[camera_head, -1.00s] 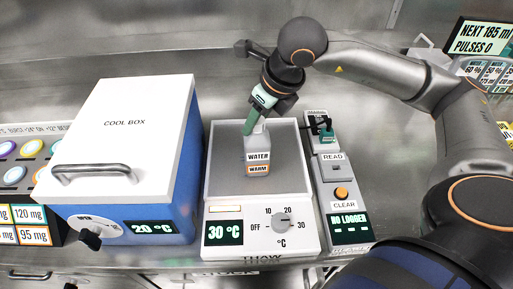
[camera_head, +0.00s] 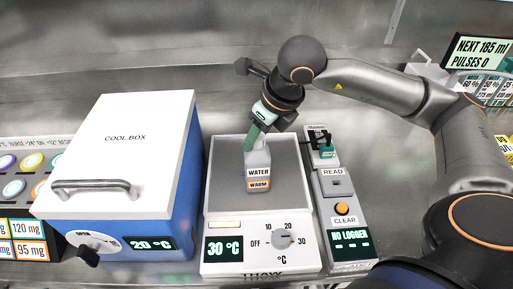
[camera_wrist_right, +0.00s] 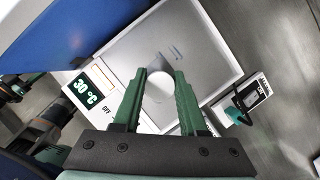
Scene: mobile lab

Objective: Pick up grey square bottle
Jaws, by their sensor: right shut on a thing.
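The grey square bottle (camera_head: 259,174), with "WATER" and "WARM" labels, stands upright on the grey plate of the white heater (camera_head: 214,225) in the head view. My right gripper (camera_head: 256,138) reaches down from above and is shut on the bottle's top; its green fingers hide part of the neck. In the right wrist view, a pale round top of the bottle (camera_wrist_right: 159,88) shows between the two green fingers (camera_wrist_right: 160,90). Whether the bottle touches the plate is hard to tell. Dark and green parts at the wrist view's left edge may be my left gripper; its jaws are unclear.
A blue and white cool box (camera_head: 125,140) stands close on the left. A grey panel with READ and CLEAR buttons (camera_head: 340,208) stands close on the right, with a small black and green device (camera_head: 322,142) behind. Bare metal counter lies behind the heater.

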